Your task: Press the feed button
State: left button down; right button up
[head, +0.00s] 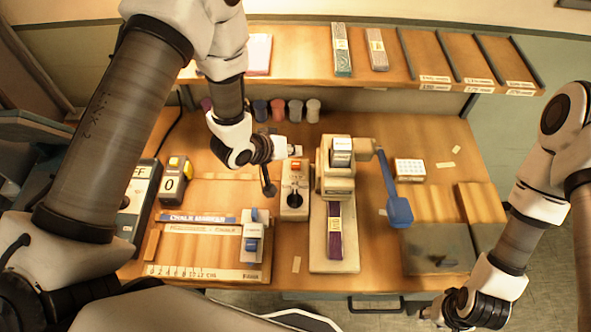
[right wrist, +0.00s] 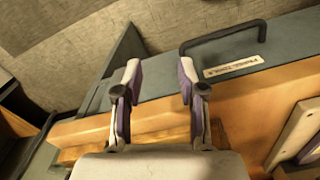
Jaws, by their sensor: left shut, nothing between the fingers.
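A small pale control box (head: 294,208) stands left of the beige machine (head: 335,180) on the wooden bench. An orange-red part (head: 295,167) shows on its far end, and a dark round knob (head: 296,197) nearer me. I cannot read a label that says which is the feed button. My left gripper (head: 296,150) is shut and empty, pointing right, just beyond the far end of the box in the picture. I cannot tell its height or whether it touches anything. My right gripper (right wrist: 158,88) is open and empty near the bench's front edge; it also shows in the head view (head: 432,316).
A blue lever (head: 398,208) hangs right of the machine. A counter showing 0 (head: 174,183) and a dark OFF box (head: 140,205) stand left. Several coloured cylinders (head: 277,110) line the back. A shelf (head: 400,62) spans behind. A drawer handle (right wrist: 225,38) juts near my right gripper.

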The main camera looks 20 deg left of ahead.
aim_at(294, 165)
pick_arm(q)
notch_tip(294, 165, down, 3)
jog(key=shift+w+r+b, duration=0.15)
jog(key=shift+r+b, duration=0.05)
jog(key=shift+b, duration=0.25)
jog(key=shift+w+f, duration=0.15)
jog(key=shift+f, duration=0.1)
jog(key=shift+s+r, duration=0.2)
pick_arm(e)
jog(key=shift+w+f, duration=0.15)
jog(key=shift+f, duration=0.75)
pick_arm(q)
jog(key=shift+w+f, duration=0.1)
pick_arm(e)
jog(key=shift+w, duration=0.1)
pick_arm(q)
jog(key=shift+f, duration=0.1)
pick_arm(e)
jog(key=shift+f, duration=0.1)
pick_arm(q)
jog(key=shift+f, duration=0.3)
pick_arm(e)
jog(key=shift+f, duration=0.15)
